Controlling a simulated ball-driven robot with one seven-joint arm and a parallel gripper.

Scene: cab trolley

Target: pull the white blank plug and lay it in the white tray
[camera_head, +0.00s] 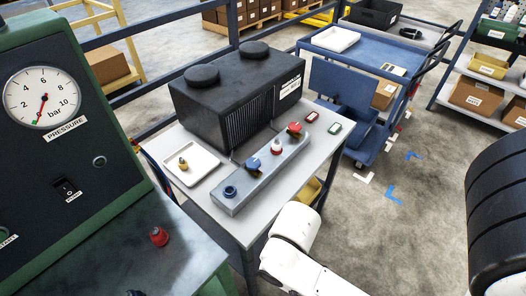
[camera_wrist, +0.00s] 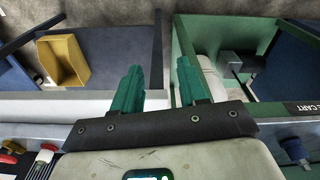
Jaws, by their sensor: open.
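The white tray (camera_head: 207,170) lies on the trolley top left of the grey block (camera_head: 237,200); a small yellow and dark fitting (camera_head: 183,164) is in it. The plug also appears at the lower left of the wrist view (camera_wrist: 45,157). My gripper (camera_wrist: 160,85) is open, its green fingers apart with nothing between them. It is off to the side of the plug; the head view does not show the fingers.
A black ribbed unit (camera_head: 225,95) stands behind the block. A blue ring port (camera_head: 230,191) is at the block's near left end. A green-framed gauge panel (camera_head: 60,130) is on the left. Another white tray (camera_head: 335,38) sits on a blue cart (camera_head: 375,60). A yellow bin (camera_wrist: 70,60) is below.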

